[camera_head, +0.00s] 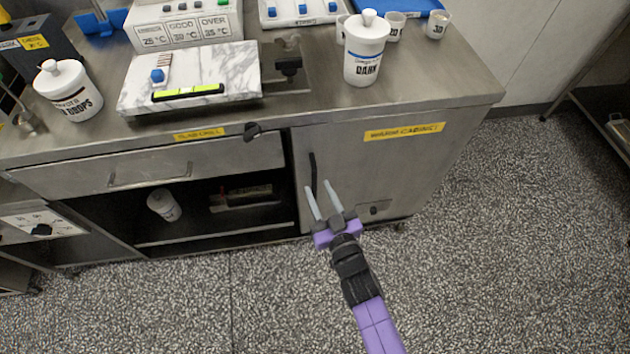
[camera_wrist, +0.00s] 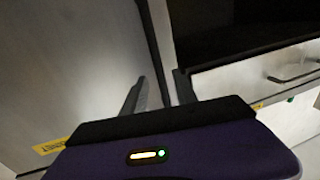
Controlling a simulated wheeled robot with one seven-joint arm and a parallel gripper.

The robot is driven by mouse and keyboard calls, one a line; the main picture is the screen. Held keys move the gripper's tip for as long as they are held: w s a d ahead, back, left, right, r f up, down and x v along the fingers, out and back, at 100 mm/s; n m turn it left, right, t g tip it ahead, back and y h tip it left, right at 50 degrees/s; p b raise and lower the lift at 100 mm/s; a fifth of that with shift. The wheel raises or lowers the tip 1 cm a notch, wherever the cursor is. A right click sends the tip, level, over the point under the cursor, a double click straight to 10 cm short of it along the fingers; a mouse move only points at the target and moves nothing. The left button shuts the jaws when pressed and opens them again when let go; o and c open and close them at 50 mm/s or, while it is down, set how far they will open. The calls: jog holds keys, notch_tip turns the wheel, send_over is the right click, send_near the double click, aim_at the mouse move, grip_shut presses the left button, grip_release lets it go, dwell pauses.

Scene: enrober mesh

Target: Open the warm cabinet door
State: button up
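The warm cabinet door (camera_head: 365,180) is a grey metal panel under the right half of the steel counter, and it looks closed. A yellow label (camera_head: 404,132) sits above it. Its black upright handle (camera_head: 313,176) is near the door's left edge. My gripper (camera_head: 318,187) is open, with its two fingers pointing at the lower part of the handle. I cannot tell whether a finger touches it. In the wrist view, the fingers (camera_wrist: 160,92) are apart with a dark strip running between them; I cannot tell whether it is the handle or the door's edge.
Left of the door is a dark open shelf bay (camera_head: 215,200) holding a white jar (camera_head: 163,204), with a drawer (camera_head: 150,165) above. The counter carries a marble slab (camera_head: 190,78) and a lidded white jar (camera_head: 366,50). The speckled floor (camera_head: 500,230) in front and right is clear.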

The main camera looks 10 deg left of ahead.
aim_at(315, 184)
jog(key=shift+x, duration=1.85)
grip_shut()
